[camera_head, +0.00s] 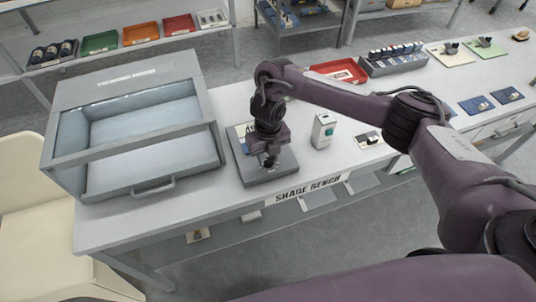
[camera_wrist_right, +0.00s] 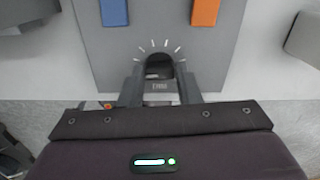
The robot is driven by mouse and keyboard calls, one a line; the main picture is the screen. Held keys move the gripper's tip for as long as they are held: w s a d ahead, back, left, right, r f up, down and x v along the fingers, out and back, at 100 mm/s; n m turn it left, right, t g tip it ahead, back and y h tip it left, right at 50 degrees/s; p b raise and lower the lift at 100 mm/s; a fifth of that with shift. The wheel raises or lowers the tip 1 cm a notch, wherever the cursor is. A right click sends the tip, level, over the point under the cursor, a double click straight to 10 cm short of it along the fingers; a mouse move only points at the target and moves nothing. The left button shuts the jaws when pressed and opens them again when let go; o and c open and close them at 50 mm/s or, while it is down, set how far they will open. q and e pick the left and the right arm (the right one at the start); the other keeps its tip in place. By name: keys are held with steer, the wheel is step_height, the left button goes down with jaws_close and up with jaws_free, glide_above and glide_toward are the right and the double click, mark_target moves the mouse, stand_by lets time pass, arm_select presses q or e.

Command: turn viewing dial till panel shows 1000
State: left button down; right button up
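My right gripper (camera_head: 268,158) points down over the unit. In the right wrist view its two fingers (camera_wrist_right: 160,78) stand apart, one on each side of the dial; whether they touch it I cannot tell. The arm partly hides the unit in the head view, and no panel number can be read. My left gripper is not in view.
The grey viewing hood (camera_head: 130,78) stands left of the unit. A red tray (camera_head: 340,70) and a rack of bottles (camera_head: 393,58) lie farther back. Blue (camera_wrist_right: 114,12) and orange (camera_wrist_right: 205,12) pieces lie on the unit.

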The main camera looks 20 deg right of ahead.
steer(key=c, duration=0.5)
steer(key=shift+o, duration=0.2)
steer(key=shift+m, duration=0.3)
